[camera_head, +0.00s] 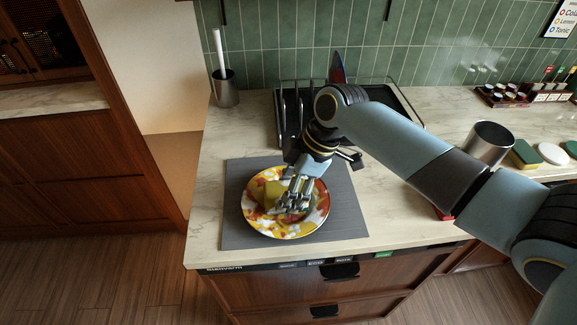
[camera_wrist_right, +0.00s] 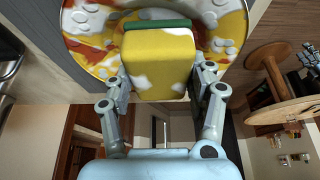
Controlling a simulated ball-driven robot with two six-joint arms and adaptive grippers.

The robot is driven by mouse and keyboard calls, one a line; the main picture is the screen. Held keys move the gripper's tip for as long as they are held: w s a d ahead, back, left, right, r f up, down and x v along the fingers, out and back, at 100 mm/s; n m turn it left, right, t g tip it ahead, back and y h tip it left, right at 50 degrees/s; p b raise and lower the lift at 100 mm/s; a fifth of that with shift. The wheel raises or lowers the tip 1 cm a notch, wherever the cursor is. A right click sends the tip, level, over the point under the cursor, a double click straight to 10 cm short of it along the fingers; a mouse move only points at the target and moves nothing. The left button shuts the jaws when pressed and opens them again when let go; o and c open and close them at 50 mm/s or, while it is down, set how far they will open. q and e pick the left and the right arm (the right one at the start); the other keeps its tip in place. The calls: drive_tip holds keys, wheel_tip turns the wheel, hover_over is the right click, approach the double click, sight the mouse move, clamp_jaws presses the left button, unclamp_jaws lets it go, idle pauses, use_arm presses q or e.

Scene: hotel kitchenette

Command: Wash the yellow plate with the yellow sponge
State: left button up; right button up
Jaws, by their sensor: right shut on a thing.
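The yellow plate (camera_head: 283,232), patterned in yellow, white and red, lies on the dark grey mat (camera_head: 345,210) near the counter's front. It also fills the top of the right wrist view (camera_wrist_right: 85,40), with whitish foam-like patches on its face. My right gripper (camera_head: 290,200) reaches down over the plate's middle. In the right wrist view, its fingers are shut on the yellow sponge (camera_wrist_right: 160,65), which has a green side and white patches. The sponge is against or just above the plate; exact contact is hard to tell. My left gripper is out of view.
A dish rack (camera_head: 284,112) stands behind the mat, partly hidden by my right arm. A metal cup with a white brush (camera_head: 225,90) is at the back left. A metal pot (camera_head: 489,143) and other sponges (camera_head: 524,154) are at the right. Counter left of the mat is clear.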

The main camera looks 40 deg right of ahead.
drive_tip(key=shift+r, duration=3.95)
drive_tip(key=shift+w+f+b, duration=0.1)
drive_tip(key=shift+b, duration=0.2)
drive_tip(key=b, duration=0.5)
drive_tip(key=shift+w+d, duration=0.1)
drive_tip(key=shift+r, duration=0.25)
wheel_tip(320, 180, down, 5)
drive_tip(key=b, duration=0.6)
drive_tip(key=shift+f, duration=0.5)
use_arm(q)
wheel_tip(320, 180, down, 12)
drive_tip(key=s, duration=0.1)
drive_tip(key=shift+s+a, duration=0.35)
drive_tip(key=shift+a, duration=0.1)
use_arm(e)
drive_tip(key=shift+f, duration=0.95)
